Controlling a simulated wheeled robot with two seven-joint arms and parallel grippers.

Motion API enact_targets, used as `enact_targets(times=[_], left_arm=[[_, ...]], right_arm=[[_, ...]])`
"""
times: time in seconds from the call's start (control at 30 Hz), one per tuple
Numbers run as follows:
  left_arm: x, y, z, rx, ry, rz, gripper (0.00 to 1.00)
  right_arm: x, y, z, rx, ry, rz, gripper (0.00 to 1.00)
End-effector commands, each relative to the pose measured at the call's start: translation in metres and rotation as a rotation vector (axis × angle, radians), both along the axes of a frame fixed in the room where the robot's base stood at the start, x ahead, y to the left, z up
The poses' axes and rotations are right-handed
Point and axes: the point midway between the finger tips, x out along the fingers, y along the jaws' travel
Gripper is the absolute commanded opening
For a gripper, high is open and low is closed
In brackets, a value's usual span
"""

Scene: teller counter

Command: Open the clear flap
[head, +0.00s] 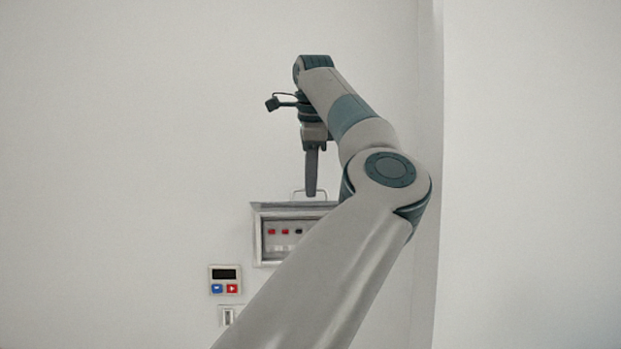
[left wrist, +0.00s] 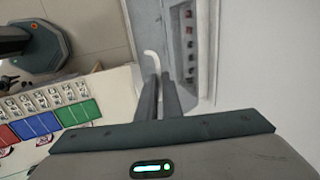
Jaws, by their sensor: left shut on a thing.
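The clear flap (head: 275,206) belongs to a small box (head: 257,240) on the wall. In the head view it shows as a thin grey strip along the box's top, with a thin pale wire handle (head: 296,193) above it. Red and dark buttons show below it, uncovered. My left gripper (head: 312,190) points down from above, shut on the handle. In the left wrist view the handle (left wrist: 152,60) reaches my gripper (left wrist: 160,85), and the grey flap (left wrist: 148,22) seems swung out from the button face. Part of the box is hidden behind my left arm. My right gripper is out of view.
A keypad (head: 225,280) with a dark display and blue and red buttons is on the wall, lower left of the box. A small white switch plate (head: 228,315) is below it. In the left wrist view, a pale surface with coloured panels (left wrist: 78,112) lies below.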

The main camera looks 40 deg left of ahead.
Motion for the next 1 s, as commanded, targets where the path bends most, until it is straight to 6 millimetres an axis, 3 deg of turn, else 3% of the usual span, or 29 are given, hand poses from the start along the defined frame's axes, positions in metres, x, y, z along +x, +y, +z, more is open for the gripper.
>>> enact_targets(times=[0.57, 0.6, 0.67, 1.0], left_arm=[[0.0021, 0.0044, -0.0015, -0.021, 0.020, 0.006, 0.00], [0.0020, 0.0045, -0.0015, -0.021, 0.020, 0.006, 0.13], [0.0018, 0.0042, -0.0012, -0.021, 0.020, 0.006, 0.25], [0.0017, 0.0027, 0.0007, -0.021, 0.019, 0.003, 0.25]], right_arm=[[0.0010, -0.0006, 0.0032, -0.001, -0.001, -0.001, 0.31], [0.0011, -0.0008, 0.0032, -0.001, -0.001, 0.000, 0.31], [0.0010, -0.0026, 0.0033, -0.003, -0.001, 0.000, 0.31], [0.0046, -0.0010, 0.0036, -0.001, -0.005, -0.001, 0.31]])
